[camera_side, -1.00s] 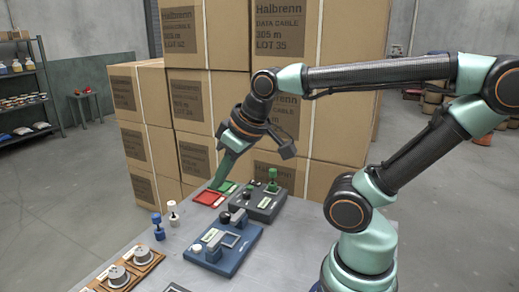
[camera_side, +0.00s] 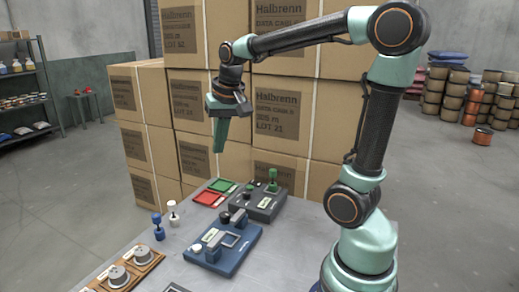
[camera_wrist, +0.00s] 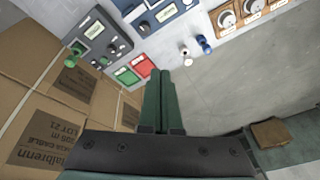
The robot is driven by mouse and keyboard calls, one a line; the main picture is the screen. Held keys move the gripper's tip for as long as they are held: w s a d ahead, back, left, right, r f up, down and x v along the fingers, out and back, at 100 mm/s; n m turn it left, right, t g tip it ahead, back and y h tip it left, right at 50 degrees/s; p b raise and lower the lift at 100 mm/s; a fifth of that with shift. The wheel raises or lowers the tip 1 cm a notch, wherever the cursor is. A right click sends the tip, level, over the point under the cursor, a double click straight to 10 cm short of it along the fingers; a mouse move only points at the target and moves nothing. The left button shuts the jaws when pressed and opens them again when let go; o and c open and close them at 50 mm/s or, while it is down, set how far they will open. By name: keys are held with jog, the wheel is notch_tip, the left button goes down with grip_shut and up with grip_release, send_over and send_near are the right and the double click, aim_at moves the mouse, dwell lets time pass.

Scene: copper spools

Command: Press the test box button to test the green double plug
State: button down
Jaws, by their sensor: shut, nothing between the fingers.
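The green double plug (camera_side: 272,180) stands upright at the far right end of a dark grey box (camera_side: 265,210). In the wrist view the plug (camera_wrist: 74,55) shows at the left, by the outer edge of the grey box (camera_wrist: 95,35). The box carries dark knobs or buttons and a small label; I cannot tell which one is the test button. My gripper (camera_side: 218,150) hangs above the table's far edge, left of the grey box and well apart from it. Its fingers (camera_wrist: 160,78) are together and empty, pointing down.
A green tray (camera_side: 222,186) and a red tray (camera_side: 209,198) lie left of the grey box. A blue box (camera_side: 225,260) sits nearer. A blue plug (camera_side: 157,226) and a white plug (camera_side: 173,214) stand at the left. Stacked cartons (camera_side: 210,95) rise behind the table.

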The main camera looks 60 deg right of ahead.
jog(key=w+d+f+m+g, duration=0.25)
jog(key=d+m, duration=0.25)
jog(key=d, duration=0.5)
jog(key=m, duration=0.5)
send_over(250, 187)
notch_tip(250, 187, down, 5)
jog(key=shift+s+a+f+y, duration=0.1)
jog(key=shift+a+y, duration=0.05)
jog(key=shift+y, duration=0.25)
notch_tip(250, 187, down, 14)
